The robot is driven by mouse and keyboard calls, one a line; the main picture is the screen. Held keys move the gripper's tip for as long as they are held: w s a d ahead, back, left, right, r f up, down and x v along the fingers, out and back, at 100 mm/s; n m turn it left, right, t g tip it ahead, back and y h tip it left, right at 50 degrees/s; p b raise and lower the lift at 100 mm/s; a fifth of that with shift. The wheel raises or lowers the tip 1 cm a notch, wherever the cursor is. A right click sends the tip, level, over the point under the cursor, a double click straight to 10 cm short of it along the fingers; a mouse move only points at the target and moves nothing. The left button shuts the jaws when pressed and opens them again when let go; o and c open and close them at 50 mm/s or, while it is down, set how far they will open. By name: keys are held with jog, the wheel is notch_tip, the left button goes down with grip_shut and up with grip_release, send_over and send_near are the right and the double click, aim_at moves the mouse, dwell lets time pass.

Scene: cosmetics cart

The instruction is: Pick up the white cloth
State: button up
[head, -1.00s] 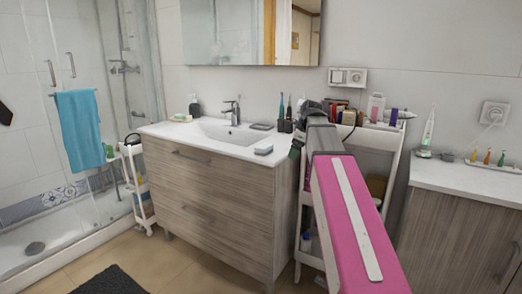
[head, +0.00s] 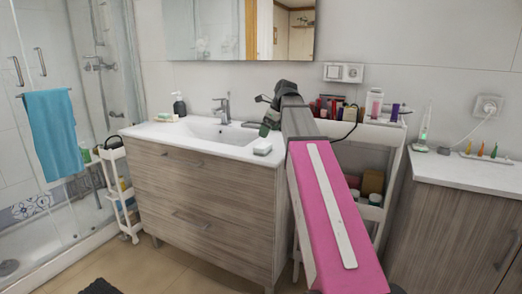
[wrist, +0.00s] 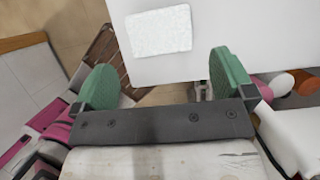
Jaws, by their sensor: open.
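A white cloth (wrist: 160,31), a small folded-looking square, lies flat on the white washbasin counter in the wrist view. In the head view it shows as a small pale block (head: 262,148) near the counter's front right corner. My gripper (wrist: 164,78) has its two green fingers wide apart with nothing between them. The cloth is beyond the fingertips, apart from both. In the head view my gripper (head: 268,122) is by the right end of the counter, close to the cloth, partly hidden by my arm.
The washbasin counter (head: 172,134) carries a soap dispenser (head: 179,105) and a tap (head: 222,108). A white cart (head: 385,135) with cosmetics, including a pink-white bottle (head: 375,103), stands right of the counter, partly behind my arm. A cabinet (head: 470,170) stands farther right.

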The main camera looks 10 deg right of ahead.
aim_at(263, 145)
jog(key=shift+x, duration=4.25)
jog(key=shift+s, duration=0.1)
jog(key=c, duration=0.7)
jog(key=shift+c, duration=0.2)
notch_tip(263, 145, up, 4)
jog(key=shift+r, duration=0.1)
jog(key=s+a+r, duration=0.6)
jog(key=a+r, duration=0.1)
jog(key=a, duration=0.3)
jog(key=shift+d, duration=0.1)
